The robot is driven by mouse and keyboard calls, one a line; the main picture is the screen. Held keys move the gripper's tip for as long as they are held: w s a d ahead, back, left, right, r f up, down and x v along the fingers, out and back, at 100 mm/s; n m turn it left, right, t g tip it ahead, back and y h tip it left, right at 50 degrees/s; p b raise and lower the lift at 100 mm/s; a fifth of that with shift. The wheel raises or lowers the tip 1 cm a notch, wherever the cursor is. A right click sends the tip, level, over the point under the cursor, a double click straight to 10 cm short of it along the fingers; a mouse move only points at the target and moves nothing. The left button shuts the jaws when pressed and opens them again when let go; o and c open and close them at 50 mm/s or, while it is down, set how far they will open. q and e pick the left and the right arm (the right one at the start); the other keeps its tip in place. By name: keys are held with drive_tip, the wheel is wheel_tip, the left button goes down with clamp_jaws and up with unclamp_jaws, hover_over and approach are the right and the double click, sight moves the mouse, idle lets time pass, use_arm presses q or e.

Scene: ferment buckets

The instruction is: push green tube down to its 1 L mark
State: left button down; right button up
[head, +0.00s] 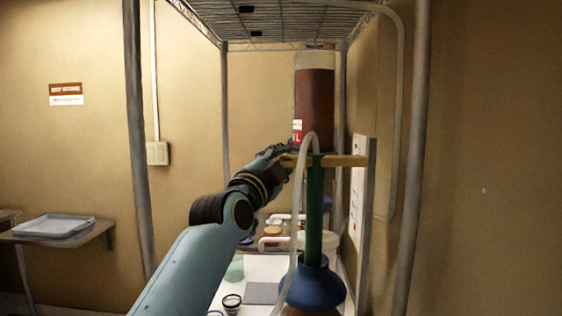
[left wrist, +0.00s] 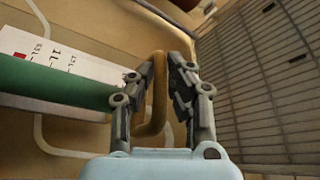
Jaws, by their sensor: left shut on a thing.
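The green tube (head: 315,215) stands upright above a blue, funnel-shaped piece (head: 315,287). A tan crossbar handle (head: 345,160) is at its top. My left gripper (head: 284,156) is at the left end of this handle. In the left wrist view my left gripper (left wrist: 166,68) is shut on the tan handle (left wrist: 158,95), with a finger on each side. The green tube (left wrist: 55,85) lies left of the fingers there. Beside it is a white scale board (left wrist: 65,60) with a 1 L mark; the board also shows in the head view (head: 358,195). My right gripper is out of view.
A clear vessel with dark red liquid (head: 314,105) is above the handle. A pale hose (head: 297,225) loops over the tube's top. Rack posts (head: 138,120) stand left and right. Small jars (head: 232,301) are on the white surface below. A tray (head: 54,226) is far left.

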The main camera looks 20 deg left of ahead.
use_arm(q)
wheel_tip(320, 180, down, 12)
drive_tip(key=b, duration=1.2)
drive_tip(key=shift+f+b, duration=0.15)
drive_tip(key=shift+b, duration=0.2)
drive_tip(key=c, duration=1.3)
unclamp_jaws()
drive_tip(key=shift+c, duration=0.2)
drive_tip(key=v, duration=1.2)
